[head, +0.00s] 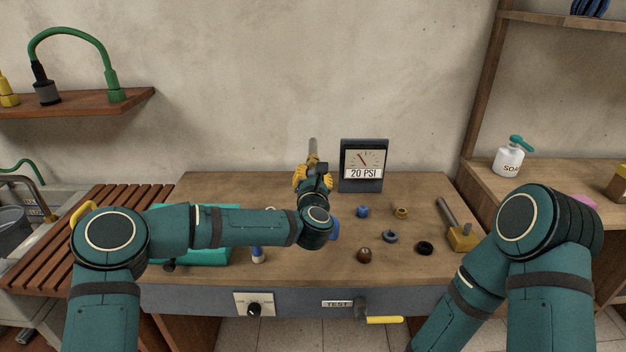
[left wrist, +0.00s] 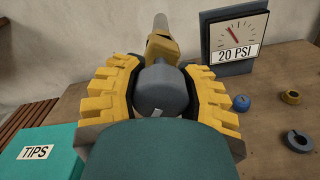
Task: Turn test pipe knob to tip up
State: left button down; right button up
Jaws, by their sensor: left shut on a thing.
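The test pipe (head: 312,148) stands at the back of the bench, left of the gauge; in the left wrist view its grey upper end and yellow fitting (left wrist: 161,45) rise behind my gripper. My left gripper (head: 313,180) is shut on the grey rounded knob (left wrist: 162,88), with a ridged yellow finger on each side of it. A small pale mark shows at the knob's near lower edge. My own teal wrist hides what lies below the knob. In the head view my gripper mostly covers the knob. My right gripper is out of view.
The gauge (head: 364,183) reads 20 PSI close to the right of my left gripper. Several small fittings, a black ring (head: 425,248) and a mallet (head: 456,228) lie on the bench's right. A teal TIPS case (left wrist: 40,150) is at left. A yellow-handled valve (head: 384,320) sticks out in front.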

pick_arm(q)
jog(key=m, duration=0.1)
jog(key=m+b, duration=0.1)
jog(key=m, duration=0.2)
jog(key=shift+s+f+m, duration=0.1)
jog(key=shift+f+m, duration=0.2)
jog(key=shift+m, duration=0.1)
jog(key=m+b, duration=0.1)
jog(key=m, duration=0.3)
jog(key=shift+m+b, duration=0.3)
jog(key=shift+b, duration=0.1)
jog(key=m, duration=0.3)
jog(key=shift+m+b, duration=0.3)
jog(key=shift+b, duration=0.05)
jog(key=m, duration=0.3)
jog(key=shift+r+m, duration=0.15)
jog(key=shift+m, duration=0.15)
jog(key=m, duration=0.2)
jog(key=shift+m, duration=0.4)
jog(key=m, duration=0.3)
jog(key=shift+r+m+p, duration=0.1)
jog(key=shift+m+p, duration=0.2)
jog(key=m+p, duration=0.1)
jog(key=m, duration=0.5)
jog(key=shift+d, duration=0.1)
jog(key=shift+p, duration=0.3)
